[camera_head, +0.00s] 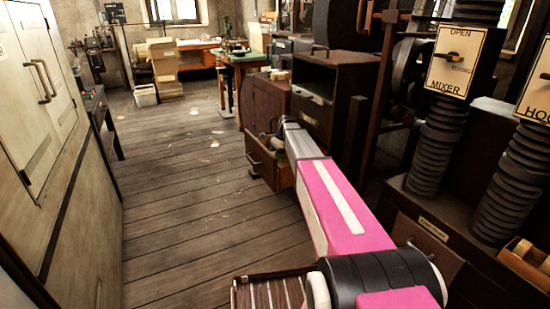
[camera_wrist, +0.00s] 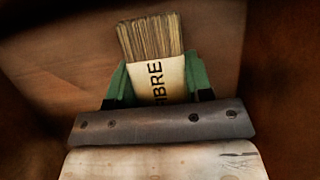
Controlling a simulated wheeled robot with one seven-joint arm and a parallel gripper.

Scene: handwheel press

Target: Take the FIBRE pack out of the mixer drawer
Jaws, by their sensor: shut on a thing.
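The FIBRE pack (camera_wrist: 152,42) is a bundle of tan bristles in a cream wrapper, and part of its black lettering shows in the wrist view. The green fingers of my gripper (camera_wrist: 158,82) are on both sides of the wrapper and shut on it. Brown wooden walls of the mixer drawer (camera_wrist: 60,50) surround the pack. In the head view the drawer (camera_head: 262,160) is pulled open from a dark cabinet, and my pink arm reaches to it. The arm hides the pack and the gripper there. I cannot tell whether the pack touches the drawer's bottom.
A dark open-fronted box (camera_head: 325,90) stands above and behind the drawer. A machine with a MIXER sign (camera_head: 455,62) reading OPEN is at the right. White cabinets (camera_head: 38,100) line the left side. The plank floor (camera_head: 190,200) between is clear.

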